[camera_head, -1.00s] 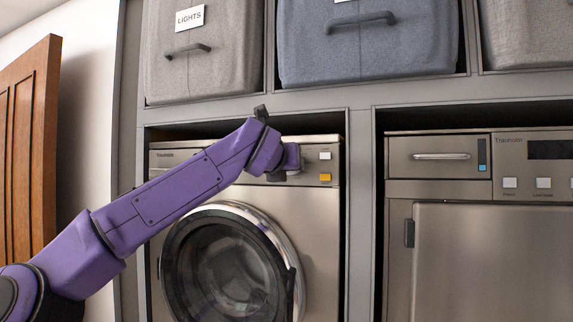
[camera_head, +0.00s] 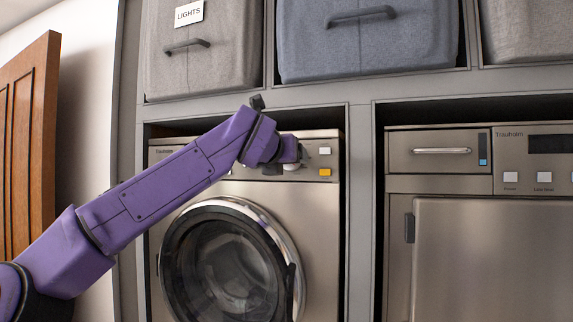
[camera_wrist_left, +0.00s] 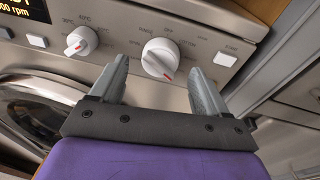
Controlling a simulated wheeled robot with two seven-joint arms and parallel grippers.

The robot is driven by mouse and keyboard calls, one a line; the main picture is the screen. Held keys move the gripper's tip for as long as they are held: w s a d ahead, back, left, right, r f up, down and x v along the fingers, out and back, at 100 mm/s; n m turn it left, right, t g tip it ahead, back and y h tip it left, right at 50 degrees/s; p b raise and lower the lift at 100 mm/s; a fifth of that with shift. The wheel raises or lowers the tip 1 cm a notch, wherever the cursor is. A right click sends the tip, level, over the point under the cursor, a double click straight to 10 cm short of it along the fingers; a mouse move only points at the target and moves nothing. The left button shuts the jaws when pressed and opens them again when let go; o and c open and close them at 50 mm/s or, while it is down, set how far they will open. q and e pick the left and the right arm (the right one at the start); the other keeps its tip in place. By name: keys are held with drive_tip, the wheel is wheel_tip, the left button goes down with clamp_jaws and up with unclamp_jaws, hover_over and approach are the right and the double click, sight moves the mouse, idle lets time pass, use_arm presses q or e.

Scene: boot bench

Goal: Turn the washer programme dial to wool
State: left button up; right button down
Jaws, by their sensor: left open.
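The washer (camera_head: 317,215) stands in the left bay with its round glass door shut. My left gripper (camera_wrist_left: 160,80) is open and apart from the dial. In the head view my left gripper (camera_head: 292,155) is at the washer panel, its fingers mostly hidden by my purple arm. My right gripper is not in view.
A smaller knob (camera_wrist_left: 80,41) is left of the dial, and a start button (camera_wrist_left: 225,59) is right of it. In the head view a yellow button (camera_head: 325,172) is near the panel's right end. Fabric bins (camera_head: 370,40) hang above; a second appliance (camera_head: 490,240) stands right.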

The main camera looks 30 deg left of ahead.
use_arm(q)
drive_tip(key=b+v, duration=0.3)
drive_tip(key=v, duration=0.5)
drive_tip(key=shift+s, duration=0.25)
